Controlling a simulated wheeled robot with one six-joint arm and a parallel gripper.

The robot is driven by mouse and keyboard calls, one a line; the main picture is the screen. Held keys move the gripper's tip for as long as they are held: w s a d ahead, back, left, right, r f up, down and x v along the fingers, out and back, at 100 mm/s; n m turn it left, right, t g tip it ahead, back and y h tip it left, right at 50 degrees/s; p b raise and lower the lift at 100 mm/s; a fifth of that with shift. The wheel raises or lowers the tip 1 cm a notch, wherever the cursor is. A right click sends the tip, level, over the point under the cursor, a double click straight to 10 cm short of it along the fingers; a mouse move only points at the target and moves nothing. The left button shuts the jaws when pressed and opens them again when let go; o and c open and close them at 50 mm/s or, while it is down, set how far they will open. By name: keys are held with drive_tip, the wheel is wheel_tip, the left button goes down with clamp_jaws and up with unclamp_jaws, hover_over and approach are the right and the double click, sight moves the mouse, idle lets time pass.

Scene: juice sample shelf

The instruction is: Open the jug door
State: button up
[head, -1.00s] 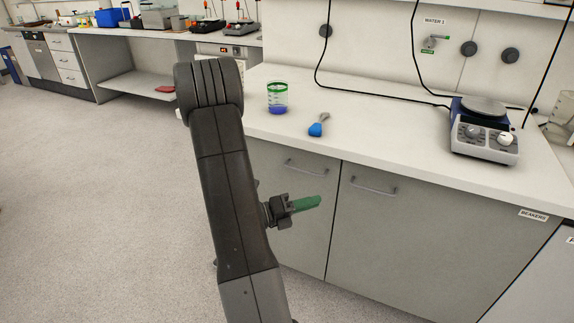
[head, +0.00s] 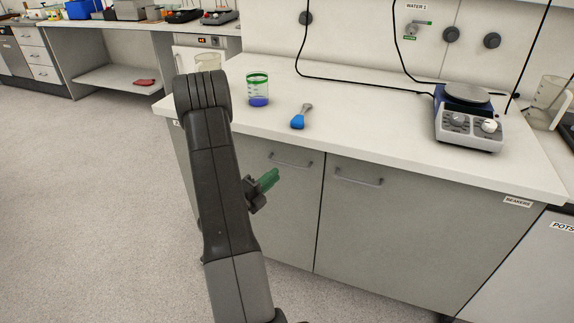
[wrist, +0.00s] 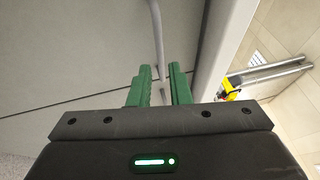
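My gripper (head: 268,180) has green fingers and is in front of the left cabinet door (head: 290,220), close below its grey bar handle (head: 291,161). In the wrist view my gripper (wrist: 161,84) is open, and a grey bar handle (wrist: 156,40) runs down between its two fingers. A gap shows between the fingers; I cannot tell whether either touches the bar. The right cabinet door (head: 400,235) has its own handle (head: 358,183). Both doors are shut. No label reading jugs is legible; my arm hides part of the cabinet's left side.
The counter above holds a green-rimmed beaker (head: 258,90), a blue-ended tool (head: 301,117), a hotplate (head: 468,118) and a clear jug (head: 547,97). A "BEAKERS" label (head: 518,202) and a "POTS" label (head: 563,227) are at the right. The floor (head: 90,190) at left is clear.

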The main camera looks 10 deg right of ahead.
sight(287, 164)
drive_tip(key=x, duration=0.7)
clamp_jaws()
